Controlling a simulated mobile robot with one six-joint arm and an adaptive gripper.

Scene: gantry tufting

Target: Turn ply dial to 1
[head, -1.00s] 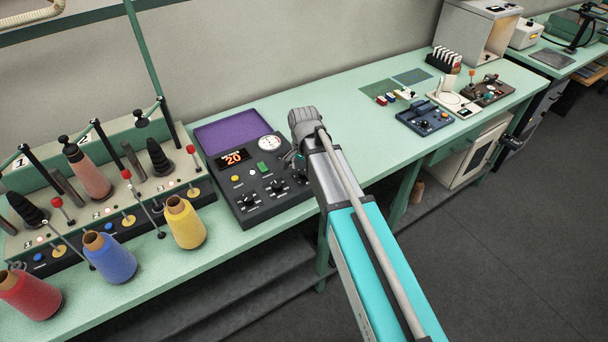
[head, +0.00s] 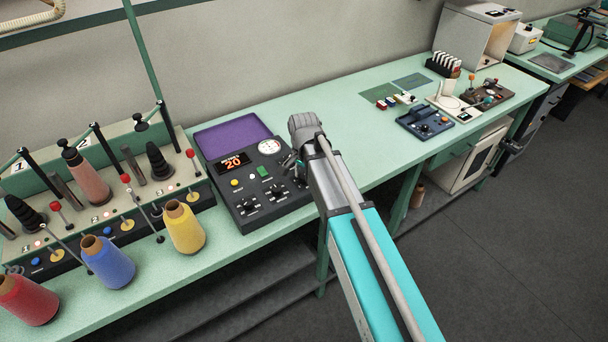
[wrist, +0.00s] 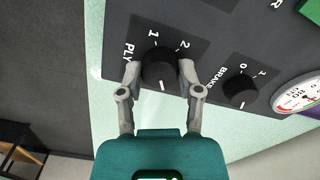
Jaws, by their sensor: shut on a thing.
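In the wrist view, the ply dial (wrist: 159,68) is a round black knob on a dark plate, with a white 1 and a white 2 printed on its far side. PLY is printed to its left. A short white mark shows on the knob's side towards me; I cannot tell which number it is set to. My gripper (wrist: 160,74) has one finger on each side of the knob and is shut on it. In the head view, my gripper (head: 291,161) is at the right side of the dark control panel (head: 236,216), and the ply dial cannot be made out there.
The brake dial (wrist: 240,91), marked 0 and 1, stands close to the right of my gripper, with a white gauge (wrist: 301,94) beyond it. A yellow cone (head: 184,228) stands left of the panel. The bench (head: 355,135) behind my arm is mostly clear.

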